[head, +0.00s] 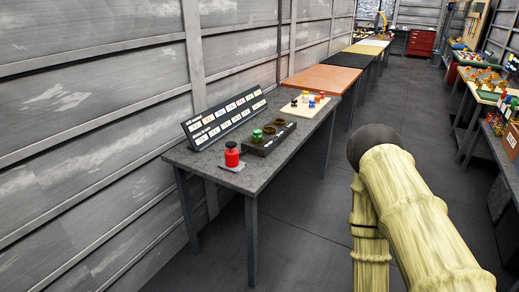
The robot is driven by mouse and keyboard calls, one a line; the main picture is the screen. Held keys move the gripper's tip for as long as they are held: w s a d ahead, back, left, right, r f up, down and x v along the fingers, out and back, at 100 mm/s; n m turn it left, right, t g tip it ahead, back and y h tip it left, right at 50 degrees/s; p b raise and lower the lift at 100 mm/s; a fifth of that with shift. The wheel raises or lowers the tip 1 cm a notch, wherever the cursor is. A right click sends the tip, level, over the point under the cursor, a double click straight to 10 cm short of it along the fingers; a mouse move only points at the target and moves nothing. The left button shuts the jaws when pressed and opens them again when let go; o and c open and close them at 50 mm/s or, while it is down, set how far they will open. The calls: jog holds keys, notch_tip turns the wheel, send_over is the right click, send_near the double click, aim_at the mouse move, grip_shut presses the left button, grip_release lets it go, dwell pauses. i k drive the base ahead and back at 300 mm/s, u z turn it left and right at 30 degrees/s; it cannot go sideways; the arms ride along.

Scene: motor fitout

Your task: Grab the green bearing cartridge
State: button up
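A small green part (257,135), which looks like the green bearing cartridge, sits in the left end of a dark block (262,149) on the grey table. The block also has brown ring-like openings or parts to the right of the green one. My gripper is not in view. Only my arm shows, at the right, over the floor and apart from the table, so whether the gripper holds anything is hidden.
A red canister (232,156) stands on the grey table (225,178) in front of the block. A labelled board (225,118) leans behind it. A pale tray (309,107) with small coloured parts lies further back. The floor (310,215) right of the table is clear.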

aim_at(257, 134)
jog(key=z, duration=0.2)
jog(key=k, duration=0.3)
jog(key=u, duration=1.4)
jog(key=i, duration=1.9)
jog(key=z, duration=0.65)
